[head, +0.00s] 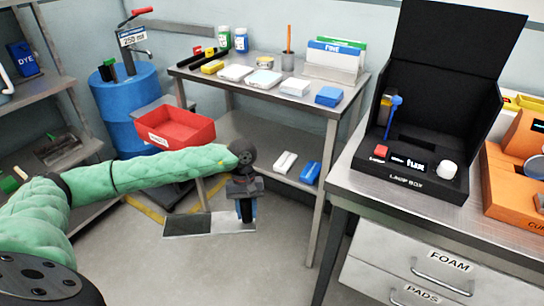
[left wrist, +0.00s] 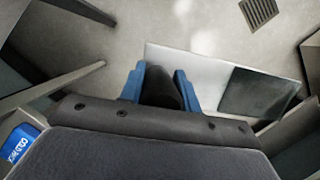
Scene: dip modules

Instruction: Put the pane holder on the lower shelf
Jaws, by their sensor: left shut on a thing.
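My left gripper (head: 246,212) hangs fingers down in front of the middle table. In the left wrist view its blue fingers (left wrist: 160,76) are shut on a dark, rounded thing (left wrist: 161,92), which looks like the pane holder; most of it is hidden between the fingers. The lower shelf (head: 246,130) of the middle table is behind and above the fingertips in the head view. A flat white-and-dark-grey plate (head: 188,225) shows beneath the gripper, also in the left wrist view (left wrist: 200,62). I cannot tell whether it touches the held thing.
On the lower shelf lie a white pack (head: 286,162) and a blue pack (head: 310,173) at the right; its middle is clear. A red bin (head: 176,128) and blue drum (head: 130,100) stand left. The counter with the black box (head: 420,185) is right.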

